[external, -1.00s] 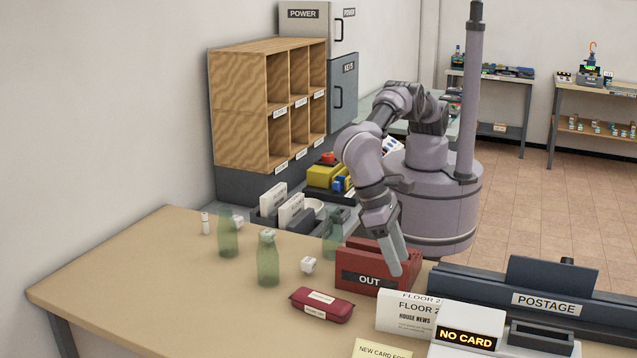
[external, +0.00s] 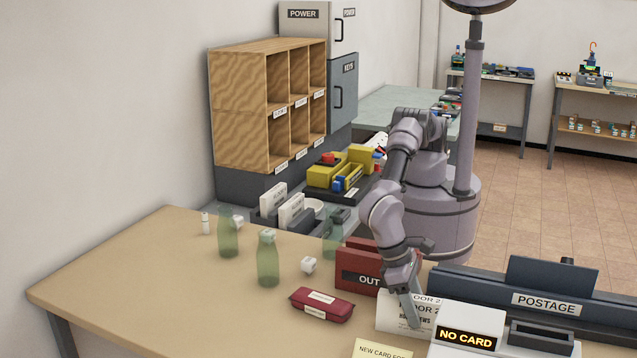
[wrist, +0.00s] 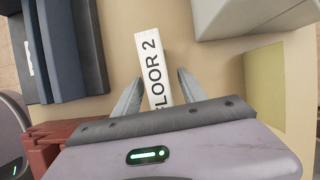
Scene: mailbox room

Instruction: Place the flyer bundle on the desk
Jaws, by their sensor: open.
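The flyer bundle, a white block labelled FLOOR 2 and HOUSE NEWS (external: 391,322), stands upright on the tan desk (external: 180,290) in front of the red OUT tray. It also shows in the wrist view (wrist: 150,55), with its lettered top edge facing the camera. My gripper (external: 415,320) points down at the bundle and covers part of its front in the external view. In the wrist view my gripper (wrist: 160,78) is open, with one finger on each side of the bundle. Whether either finger touches it I cannot tell.
The red OUT tray (external: 359,280) is close behind the bundle. The NO CARD terminal (external: 470,322) and the dark blue POSTAGE unit (external: 480,288) stand to the right. A red case (external: 322,304), a yellow note (external: 381,350) and green bottles (external: 268,265) are nearby. The desk's left side is clear.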

